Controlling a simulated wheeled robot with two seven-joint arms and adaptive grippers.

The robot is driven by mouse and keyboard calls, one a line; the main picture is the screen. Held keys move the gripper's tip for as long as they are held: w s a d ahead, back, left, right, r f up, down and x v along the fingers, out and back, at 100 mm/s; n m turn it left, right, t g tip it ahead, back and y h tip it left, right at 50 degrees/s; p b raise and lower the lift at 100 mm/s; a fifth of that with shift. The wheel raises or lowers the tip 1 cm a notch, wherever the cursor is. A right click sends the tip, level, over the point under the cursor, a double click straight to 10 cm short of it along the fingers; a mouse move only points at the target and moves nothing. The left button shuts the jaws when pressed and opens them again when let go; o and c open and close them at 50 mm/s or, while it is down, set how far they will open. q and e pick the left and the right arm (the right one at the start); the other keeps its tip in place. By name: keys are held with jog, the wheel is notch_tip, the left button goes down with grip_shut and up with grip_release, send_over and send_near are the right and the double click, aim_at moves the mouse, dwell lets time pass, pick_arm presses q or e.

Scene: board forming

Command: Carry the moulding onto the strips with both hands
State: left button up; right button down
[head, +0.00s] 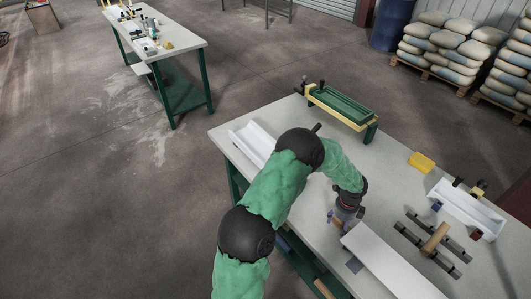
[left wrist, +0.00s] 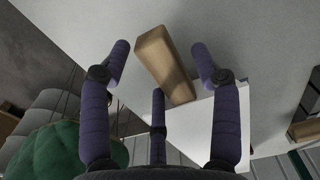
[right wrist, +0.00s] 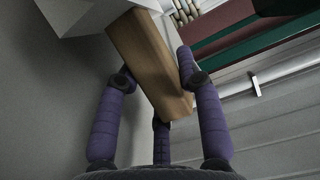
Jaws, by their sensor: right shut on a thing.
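The moulding is a long white slab (head: 390,266) at the lower right of the head view. A wooden grip block shows at its end in the left wrist view (left wrist: 163,62). My left gripper (head: 341,219) is over that end. In the left wrist view its fingers (left wrist: 160,55) stand apart on either side of the block, with gaps. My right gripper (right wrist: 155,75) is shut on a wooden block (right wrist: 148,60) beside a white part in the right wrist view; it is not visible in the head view. Dark strips (head: 426,256) lie on the table, with a wooden piece (head: 435,239) between them.
A green and yellow forming jig (head: 341,106) stands at the table's back. A white trough (head: 252,142) is at left. A yellow block (head: 421,162) and another white trough with clamps (head: 466,208) are at right. The table (head: 385,170) is bare in the middle.

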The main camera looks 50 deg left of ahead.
pick_arm(q)
jog(key=shift+s+f, duration=0.1)
pick_arm(e)
jog(key=c, duration=1.1)
grip_release()
jog(key=o, duration=0.4)
jog(key=shift+c, duration=0.2)
jog(key=o, duration=0.7)
jog(key=shift+o, duration=0.2)
pick_arm(q)
notch_tip(320, 180, up, 12)
pick_arm(e)
jog(key=shift+v, duration=5.45)
